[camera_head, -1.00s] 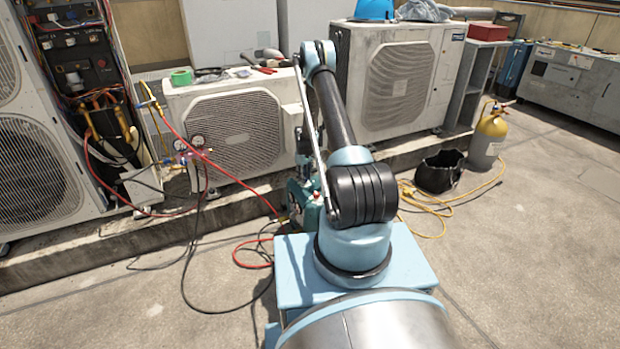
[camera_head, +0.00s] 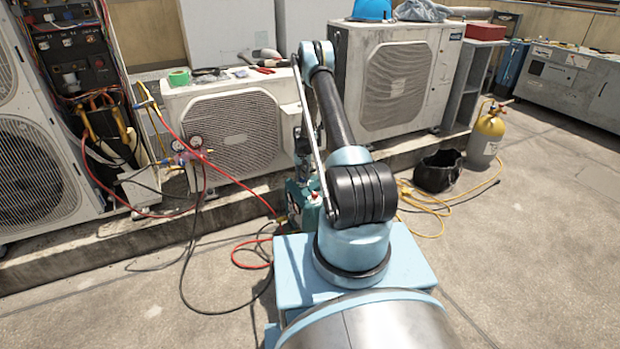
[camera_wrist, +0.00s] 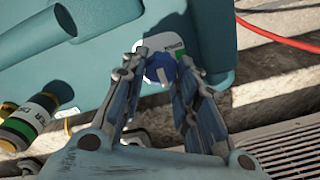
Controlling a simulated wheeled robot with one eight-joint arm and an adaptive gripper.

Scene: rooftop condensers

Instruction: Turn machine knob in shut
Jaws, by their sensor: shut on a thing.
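The teal machine (camera_wrist: 95,50) fills the upper left of the wrist view. Its blue knob (camera_wrist: 160,66) sits on a white label plate (camera_wrist: 182,50) with a green patch, and a pale pointer mark shows on the knob. My gripper (camera_wrist: 162,82) has one finger on each side of the knob and is shut on it. The fingers cover parts of the knob's sides and of the plate. In the head view the machine (camera_head: 301,198) stands low behind my arm, which mostly hides it; the gripper and knob cannot be made out there.
A red hose (camera_head: 245,198) and a black hose (camera_head: 185,270) lie left of my base. A small condenser (camera_head: 235,130) stands behind the machine. A black bucket (camera_head: 437,172), yellow hose (camera_head: 425,205) and yellow-topped cylinder (camera_head: 487,140) are at right. Floor at far right is clear.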

